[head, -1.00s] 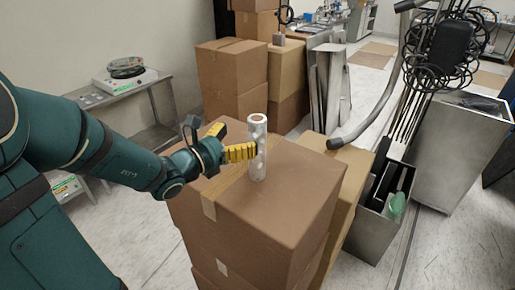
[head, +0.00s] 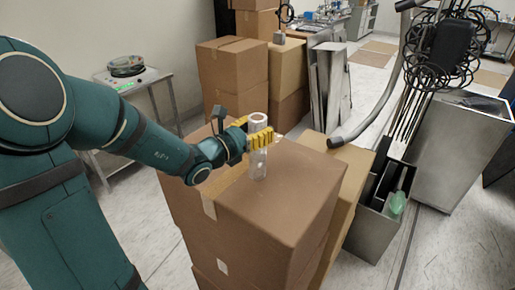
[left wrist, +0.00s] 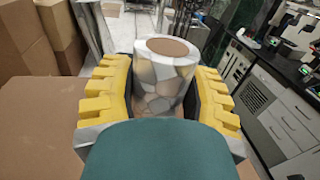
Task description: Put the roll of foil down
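The roll of foil (head: 258,165) is a shiny, silvery upright cylinder, standing on the top of a brown cardboard box (head: 285,195). My left gripper (head: 252,132) is at the upper part of the roll, with its yellow fingers on either side. The near finger covers part of the roll in the head view. In the left wrist view the roll (left wrist: 160,85) stands between the two fingers (left wrist: 163,90), close to both pads. I cannot tell whether the pads press on it. My right gripper is in neither view.
More cardboard boxes (head: 232,75) are stacked behind. A metal bin (head: 370,225) and a rack of cables (head: 440,60) stand to the right. A small metal table (head: 150,95) stands at the back left. The box top around the roll is clear.

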